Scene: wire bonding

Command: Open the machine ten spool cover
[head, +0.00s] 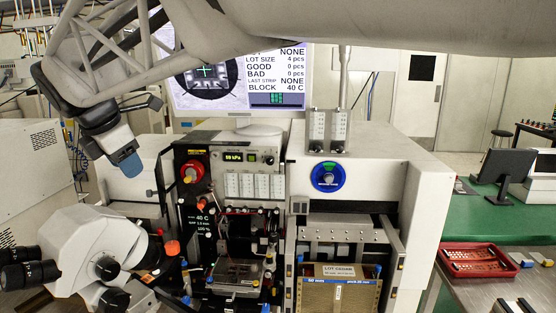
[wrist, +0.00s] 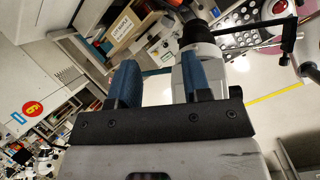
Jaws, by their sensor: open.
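The wire bonding machine (head: 365,152) stands in the middle of the head view, a white housing with a dark front panel. A round blue disc (head: 327,176) is on its front; its lettering is too small to read. A pale rounded piece (head: 250,131) sits on top below the monitor; I cannot tell whether it is the spool cover or the monitor's foot. My gripper (head: 125,165) hangs left of the machine, pointing down, apart from it. In the wrist view my gripper (wrist: 158,82) has two blue fingers spread apart, with nothing held between them.
A white microscope (head: 95,245) stands at the front left, below my gripper. A monitor (head: 240,75) rises behind the machine. A cardboard lot box (head: 338,290) sits at the machine's front right. A red tray (head: 478,262) lies on the bench to the right.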

